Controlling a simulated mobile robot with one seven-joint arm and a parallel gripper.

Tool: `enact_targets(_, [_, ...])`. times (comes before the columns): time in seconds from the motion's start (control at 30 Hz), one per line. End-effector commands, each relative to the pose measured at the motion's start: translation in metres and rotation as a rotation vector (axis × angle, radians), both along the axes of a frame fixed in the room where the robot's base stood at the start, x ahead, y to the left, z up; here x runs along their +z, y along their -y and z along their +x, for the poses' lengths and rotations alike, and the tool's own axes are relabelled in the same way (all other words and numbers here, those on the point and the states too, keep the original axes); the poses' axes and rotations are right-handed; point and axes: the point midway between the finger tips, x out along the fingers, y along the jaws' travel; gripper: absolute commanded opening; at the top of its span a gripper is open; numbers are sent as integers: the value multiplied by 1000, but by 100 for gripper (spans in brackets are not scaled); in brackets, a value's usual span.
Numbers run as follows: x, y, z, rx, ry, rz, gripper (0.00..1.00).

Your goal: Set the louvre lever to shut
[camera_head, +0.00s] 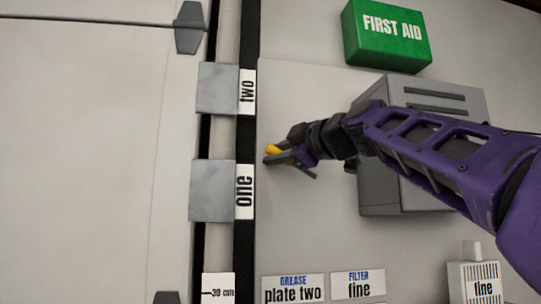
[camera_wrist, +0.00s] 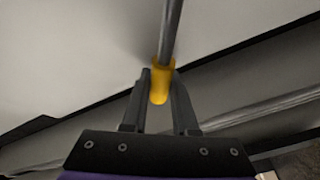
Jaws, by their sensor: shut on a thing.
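The louvre lever shows in the wrist view as a grey metal rod (camera_wrist: 172,30) with a yellow end grip (camera_wrist: 161,82). My gripper (camera_wrist: 160,90) is shut on the yellow grip, with one dark finger on each side of it. In the head view my gripper (camera_head: 278,154) is in front of the pale wall panel, to the right of the "one" and "two" labels, and a bit of the yellow grip (camera_head: 273,149) shows at its fingers. The rod and its pivot are hidden or too small to tell there. I cannot tell the lever's setting.
A grey slotted box (camera_head: 440,98) is on the wall behind my purple arm. A green first aid box (camera_head: 388,35) is above it. Grey blocks labelled two (camera_head: 217,88) and one (camera_head: 211,190) are at left.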

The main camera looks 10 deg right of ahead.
Motion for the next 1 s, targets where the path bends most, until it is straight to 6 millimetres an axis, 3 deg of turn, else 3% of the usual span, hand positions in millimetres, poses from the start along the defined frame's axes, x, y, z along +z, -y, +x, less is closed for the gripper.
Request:
enact_targets(0.13, [-3,-1,1,2,-6,-5,0])
enact_targets(0.17, [-3,-1,1,2,-6,-5,33])
enact_targets(0.3, [-2,-1,1,1,-4,-3,57])
enact_targets(0.73, [-3,5,-6,-1,-3,1,57])
enact_targets(0.87, [-6,13,-23,-2,-1,2,57])
enact_targets(1.0, [-7,26,-52,-3,1,2,57])
